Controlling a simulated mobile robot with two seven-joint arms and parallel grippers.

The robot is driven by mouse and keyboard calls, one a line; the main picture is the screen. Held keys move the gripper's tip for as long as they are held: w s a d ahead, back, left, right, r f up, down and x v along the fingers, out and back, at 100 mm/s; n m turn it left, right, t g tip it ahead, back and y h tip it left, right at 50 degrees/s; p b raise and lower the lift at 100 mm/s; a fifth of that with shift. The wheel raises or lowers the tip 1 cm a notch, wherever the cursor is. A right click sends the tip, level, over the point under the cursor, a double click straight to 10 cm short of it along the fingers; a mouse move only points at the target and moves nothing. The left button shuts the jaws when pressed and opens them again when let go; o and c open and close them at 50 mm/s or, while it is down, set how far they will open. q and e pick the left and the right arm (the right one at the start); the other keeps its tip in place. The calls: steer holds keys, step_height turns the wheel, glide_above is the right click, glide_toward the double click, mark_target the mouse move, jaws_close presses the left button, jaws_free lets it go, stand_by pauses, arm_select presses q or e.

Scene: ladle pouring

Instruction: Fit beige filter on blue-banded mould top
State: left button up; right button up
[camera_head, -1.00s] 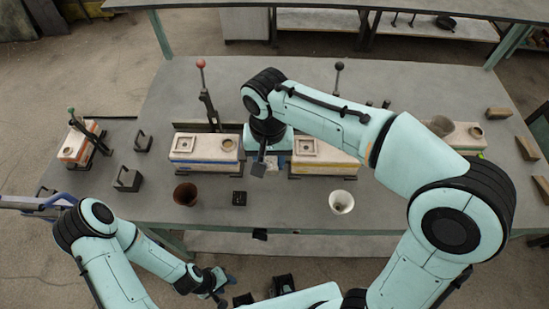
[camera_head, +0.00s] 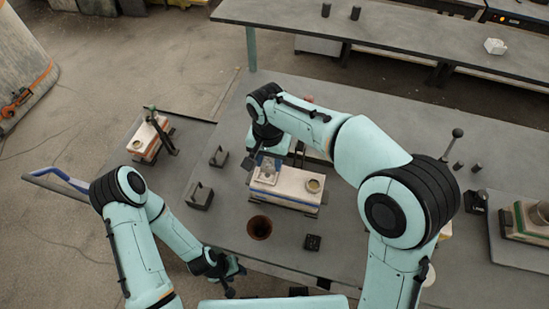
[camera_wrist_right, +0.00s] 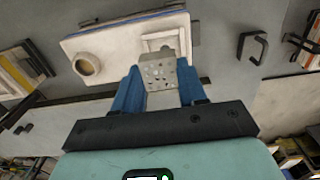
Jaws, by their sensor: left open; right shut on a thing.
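The mould (camera_head: 288,195) is a pale block on the table, with a round cup (camera_head: 314,185) at its right end. In the right wrist view the mould (camera_wrist_right: 115,42) shows its round cup (camera_wrist_right: 87,65) and a square recess (camera_wrist_right: 152,43). My right gripper (camera_wrist_right: 158,88), with blue fingers, is shut on the beige filter (camera_wrist_right: 159,73), a small square plate with holes. The filter overlaps the recess in that view; I cannot tell whether it touches. In the head view my right gripper (camera_head: 262,162) is over the mould's left end. My left gripper (camera_head: 232,272) is open, low and away from the mould.
A brown pot (camera_head: 259,228) and a small black block (camera_head: 312,242) stand in front of the mould. Black brackets (camera_head: 200,195) lie to its left. Another mould (camera_head: 146,140) stands at the far left. My right arm hides part of the table.

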mark_target(267, 161)
steer(key=shift+w+a+f, duration=0.15)
steer(key=shift+w+a, duration=0.1)
steer(key=shift+a, duration=0.05)
steer(key=shift+f, duration=0.1)
steer(key=shift+s+f+b, duration=0.1)
steer(key=shift+f+b, duration=0.65)
steer(key=shift+f, duration=0.65)
arm_select(q)
steer(key=shift+s+a+f, duration=0.15)
steer(key=shift+s+f, duration=0.65)
steer(key=shift+f, duration=0.2)
steer(key=shift+w, duration=0.1)
steer(key=shift+s+f+b, duration=0.3)
steer(key=shift+s+f, duration=0.15)
arm_select(e)
steer(key=shift+f, duration=0.95)
